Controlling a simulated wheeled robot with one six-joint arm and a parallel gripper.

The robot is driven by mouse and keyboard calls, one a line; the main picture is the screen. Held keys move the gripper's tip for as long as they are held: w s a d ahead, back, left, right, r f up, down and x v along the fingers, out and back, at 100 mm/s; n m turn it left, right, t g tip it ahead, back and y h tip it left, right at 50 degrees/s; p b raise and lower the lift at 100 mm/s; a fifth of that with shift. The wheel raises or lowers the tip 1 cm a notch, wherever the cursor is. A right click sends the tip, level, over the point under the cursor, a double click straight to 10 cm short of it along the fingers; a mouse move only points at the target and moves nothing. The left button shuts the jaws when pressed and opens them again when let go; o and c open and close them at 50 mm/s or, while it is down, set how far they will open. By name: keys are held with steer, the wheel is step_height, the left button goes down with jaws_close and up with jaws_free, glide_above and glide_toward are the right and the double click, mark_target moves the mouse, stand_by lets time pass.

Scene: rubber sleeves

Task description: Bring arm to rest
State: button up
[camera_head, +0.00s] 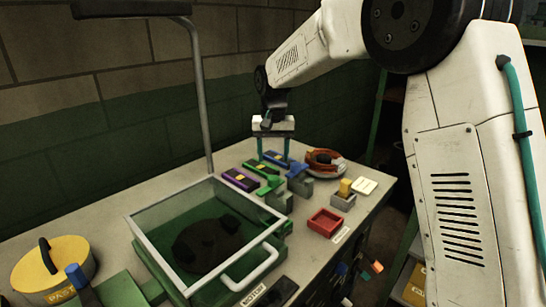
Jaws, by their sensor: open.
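My gripper (273,150) hangs from my white arm over the far part of the bench, with its two teal fingers pointing down. The fingers are apart, and no object shows between them. Below and around the fingertips are small blocks: a purple one (239,180), a green one (262,171) and a blue one (277,158). I cannot tell whether the fingertips touch any of them. My arm comes in from the upper right and covers part of the view.
A clear-lidded green box (160,243) with a white handle stands at the bench front. A yellow lidded pot (66,265) is at left. A red tray (325,222), grey holders and an orange coil (323,161) are at right. A metal post (200,100) rises behind the box.

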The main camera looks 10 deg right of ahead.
stand_by(0.3)
steer(key=shift+s+f, duration=0.2)
steer(key=s+d+r, duration=0.1)
steer(key=s+d, duration=0.3)
steer(key=s, duration=1)
steer(key=s+d+r+n+t, duration=0.1)
steer(key=s+d, duration=0.3)
steer(key=s, duration=1)
steer(key=s+d+r+n, duration=0.1)
steer(key=s+d+r, duration=0.2)
steer(key=s, duration=1.1)
steer(key=shift+d, duration=0.55)
